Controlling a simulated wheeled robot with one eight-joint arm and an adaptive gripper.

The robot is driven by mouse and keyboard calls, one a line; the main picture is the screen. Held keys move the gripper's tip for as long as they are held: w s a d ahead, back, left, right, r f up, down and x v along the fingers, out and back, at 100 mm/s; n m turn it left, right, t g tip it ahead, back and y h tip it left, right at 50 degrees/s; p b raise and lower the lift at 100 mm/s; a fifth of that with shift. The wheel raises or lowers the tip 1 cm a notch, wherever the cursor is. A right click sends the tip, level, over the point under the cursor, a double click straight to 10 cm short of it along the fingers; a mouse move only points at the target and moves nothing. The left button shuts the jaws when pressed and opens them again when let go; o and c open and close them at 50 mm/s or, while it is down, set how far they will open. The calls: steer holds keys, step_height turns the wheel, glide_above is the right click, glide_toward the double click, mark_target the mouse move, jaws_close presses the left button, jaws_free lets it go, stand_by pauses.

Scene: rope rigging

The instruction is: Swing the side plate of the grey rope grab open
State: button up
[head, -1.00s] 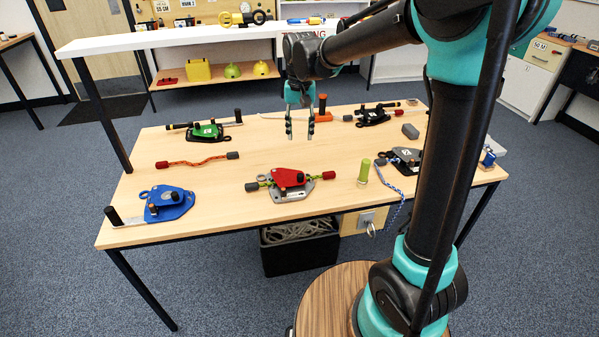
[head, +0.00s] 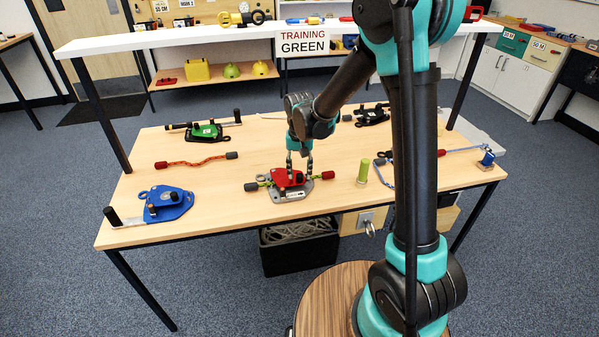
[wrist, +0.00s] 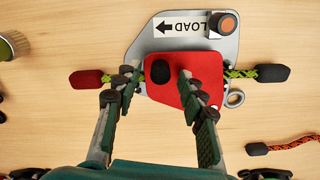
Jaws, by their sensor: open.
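The grey rope grab (head: 272,190) lies flat on the table at the front middle; its grey body (wrist: 226,48) carries a LOAD arrow label and a post with an orange-brown top (wrist: 223,24). Its red side plate (wrist: 184,96) lies over the body, with a dark knob (wrist: 160,72) on it. A green rope (wrist: 239,74) runs through, with a red end and a dark end sticking out. My gripper (head: 300,174) points down at the grab. In the wrist view, its open fingers (wrist: 160,84) stand on either side of the knob, apart from it.
A blue grab (head: 166,212) is at the front left and a green one (head: 207,131) behind it. A green cylinder (head: 363,172) stands right of the grey grab. An orange rope piece (head: 195,163) lies at left. A white shelf (head: 180,37) crosses above the table's back.

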steer(key=shift+f, duration=0.1)
steer(key=shift+c, duration=0.6)
jaws_close()
steer(key=shift+w, duration=0.1)
